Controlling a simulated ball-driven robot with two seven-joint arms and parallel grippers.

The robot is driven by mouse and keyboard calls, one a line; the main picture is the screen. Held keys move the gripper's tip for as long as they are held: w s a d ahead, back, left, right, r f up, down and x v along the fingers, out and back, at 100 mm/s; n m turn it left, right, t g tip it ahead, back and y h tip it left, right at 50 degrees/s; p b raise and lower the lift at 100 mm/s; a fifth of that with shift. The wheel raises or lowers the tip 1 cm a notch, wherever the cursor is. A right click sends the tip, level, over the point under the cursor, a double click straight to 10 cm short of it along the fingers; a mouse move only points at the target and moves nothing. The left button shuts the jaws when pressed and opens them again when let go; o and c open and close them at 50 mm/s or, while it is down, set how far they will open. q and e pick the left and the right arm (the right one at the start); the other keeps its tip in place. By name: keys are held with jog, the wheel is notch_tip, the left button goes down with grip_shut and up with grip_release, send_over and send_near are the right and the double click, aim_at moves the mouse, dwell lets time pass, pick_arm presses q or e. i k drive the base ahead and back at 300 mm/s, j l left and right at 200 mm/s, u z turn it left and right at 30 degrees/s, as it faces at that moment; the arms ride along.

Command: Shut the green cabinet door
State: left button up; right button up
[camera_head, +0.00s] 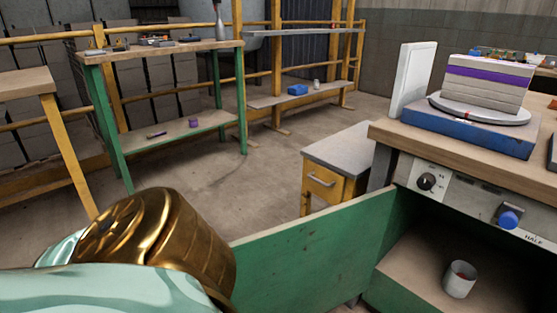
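The green cabinet door (318,252) stands open. It reaches out to the left from the left side of the cabinet opening. Inside the cabinet, a white cup (460,279) stands on the wooden cabinet floor (420,265). The mint and gold links of my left arm fill the lower left of the view and cover the near left end of the door. Neither gripper shows in this view.
Above the cabinet is a panel with a black knob (427,182) and a blue knob (509,217). The worktop (400,134) carries a blue scale (470,126) with stacked blocks. A yellow drawer unit (328,187) stands behind the door.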

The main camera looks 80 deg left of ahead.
aim_at(320, 262)
jog(key=k+j, duration=0.15)
jog(key=j, duration=0.25)
jog(key=k+j, duration=0.15)
jog(key=j, duration=0.2)
jog(key=k+j, duration=0.15)
jog(key=j, duration=0.25)
jog(key=k+j, duration=0.15)
jog(key=j, duration=0.25)
jog(key=k+j, duration=0.15)
jog(key=j, duration=0.25)
jog(key=k+j, duration=0.15)
jog(key=j, duration=0.2)
jog(key=k+j, duration=0.1)
jog(key=j, duration=0.3)
